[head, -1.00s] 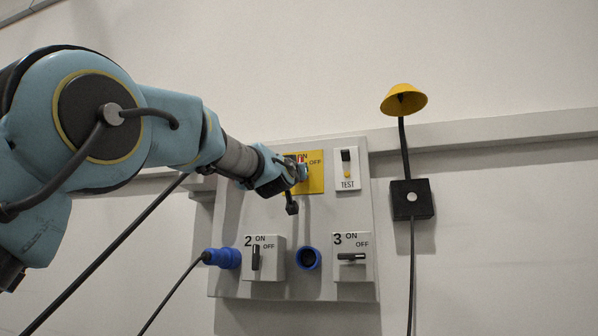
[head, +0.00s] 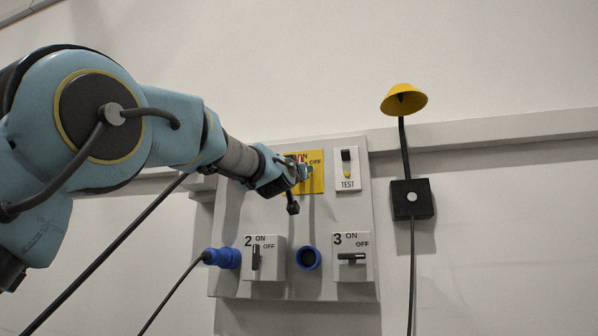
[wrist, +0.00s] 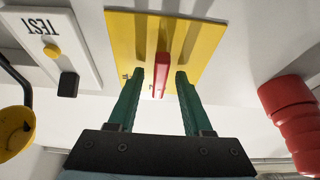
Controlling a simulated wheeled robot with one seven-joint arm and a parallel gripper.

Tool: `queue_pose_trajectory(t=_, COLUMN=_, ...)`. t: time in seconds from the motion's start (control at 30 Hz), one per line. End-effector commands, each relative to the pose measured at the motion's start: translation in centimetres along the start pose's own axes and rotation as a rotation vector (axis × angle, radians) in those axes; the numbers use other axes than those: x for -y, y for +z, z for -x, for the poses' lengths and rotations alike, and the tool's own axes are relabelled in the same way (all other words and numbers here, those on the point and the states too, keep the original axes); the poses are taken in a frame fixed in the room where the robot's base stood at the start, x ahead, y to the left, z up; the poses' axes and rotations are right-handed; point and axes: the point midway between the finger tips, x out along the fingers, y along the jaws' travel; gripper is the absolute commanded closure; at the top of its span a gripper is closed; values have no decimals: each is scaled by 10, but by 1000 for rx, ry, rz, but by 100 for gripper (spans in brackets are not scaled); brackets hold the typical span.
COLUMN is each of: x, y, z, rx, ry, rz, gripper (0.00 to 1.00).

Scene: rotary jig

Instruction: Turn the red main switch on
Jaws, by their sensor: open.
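The red main switch handle (wrist: 161,75) stands out from a yellow plate (wrist: 190,40) in the wrist view, which shows the panel upside down. The handle looks upright, in line with the ON side rather than turned towards OFF. My gripper (wrist: 160,78) is open, its two green fingers on either side of the handle with a small gap at each side. In the head view my gripper (head: 302,168) is in front of the yellow plate (head: 316,182) and covers most of the handle.
A TEST switch (head: 347,169) is right of the yellow plate. Switch 2 (head: 264,258), with a blue plug (head: 222,258), and switch 3 (head: 352,257) are below. A red plug (wrist: 292,115) shows in the wrist view. A yellow-shaded lamp (head: 403,100) is at right.

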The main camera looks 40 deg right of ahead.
Motion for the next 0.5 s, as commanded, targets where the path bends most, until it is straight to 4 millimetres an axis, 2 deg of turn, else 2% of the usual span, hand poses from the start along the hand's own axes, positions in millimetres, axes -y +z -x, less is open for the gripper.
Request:
queue_pose_trajectory(t=0.17, x=0, y=0, z=12, rx=0, ry=1, rz=0, gripper=50)
queue_pose_trajectory(t=0.5, x=0, y=1, z=77, rx=0, ry=1, rz=1, gripper=50)
